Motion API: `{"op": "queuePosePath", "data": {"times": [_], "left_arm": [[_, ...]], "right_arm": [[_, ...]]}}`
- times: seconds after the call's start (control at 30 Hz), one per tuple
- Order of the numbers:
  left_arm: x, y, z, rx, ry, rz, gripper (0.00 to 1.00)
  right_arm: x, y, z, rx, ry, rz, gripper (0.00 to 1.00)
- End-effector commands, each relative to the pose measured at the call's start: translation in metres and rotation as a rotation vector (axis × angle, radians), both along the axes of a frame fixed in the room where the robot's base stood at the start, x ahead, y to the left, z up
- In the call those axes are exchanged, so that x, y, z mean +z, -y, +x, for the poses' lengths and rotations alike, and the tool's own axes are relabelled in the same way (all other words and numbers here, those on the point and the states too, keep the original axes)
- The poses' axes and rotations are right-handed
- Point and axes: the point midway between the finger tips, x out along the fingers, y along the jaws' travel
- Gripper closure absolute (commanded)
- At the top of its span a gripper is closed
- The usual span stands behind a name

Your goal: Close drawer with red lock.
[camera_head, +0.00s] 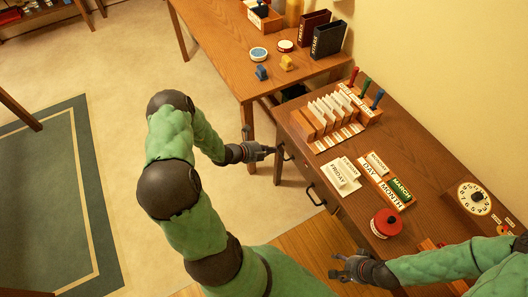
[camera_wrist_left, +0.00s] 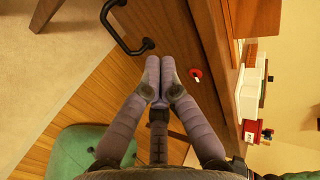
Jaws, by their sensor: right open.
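The wooden desk (camera_head: 395,130) has drawers along its front with dark handles. In the left wrist view, a drawer front (camera_wrist_left: 165,25) bears a black bar handle (camera_wrist_left: 113,35). A red lock (camera_wrist_left: 196,73) with a pale centre is on the wood right of the fingertips. My left gripper (camera_head: 270,151) is beside the desk's far front corner. Its fingers (camera_wrist_left: 159,68) are together at the tips, empty, close to the drawer front; contact cannot be told. My right gripper (camera_head: 338,268) is open and empty by the near front edge. How far the drawer stands out is unclear.
On the desktop are a card rack (camera_head: 333,113), stamps with coloured handles (camera_head: 365,88), calendar blocks (camera_head: 372,168), a red round object (camera_head: 387,222) and a dial (camera_head: 474,198). Another table (camera_head: 222,45) stands behind. Open floor (camera_head: 120,75) lies to the left.

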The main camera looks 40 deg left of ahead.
Motion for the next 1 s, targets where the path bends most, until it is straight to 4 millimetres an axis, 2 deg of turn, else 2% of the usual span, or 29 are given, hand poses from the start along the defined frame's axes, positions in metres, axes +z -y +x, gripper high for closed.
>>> {"op": "queuePosePath", "data": {"times": [0.03,0.2,0.4,0.6,1.0], "left_arm": [[-0.008,0.005,0.008,-0.005,0.001,0.0,1.0],[-0.022,0.015,0.033,-0.004,0.001,0.001,1.0],[-0.019,0.024,0.057,-0.003,0.002,0.002,1.0],[-0.018,0.027,0.066,-0.001,0.001,0.002,1.0],[-0.018,0.029,0.068,-0.001,0.0,0.0,1.0]], "right_arm": [[-0.007,0.0,0.0,0.0,0.0,0.0,0.35],[-0.018,0.0,0.0,0.0,0.0,0.0,0.35],[-0.027,0.0,0.0,0.0,0.0,0.0,0.35],[-0.03,0.0,0.0,0.0,0.0,0.0,0.35],[-0.028,0.0,0.0,0.0,0.0,0.0,0.35]]}}
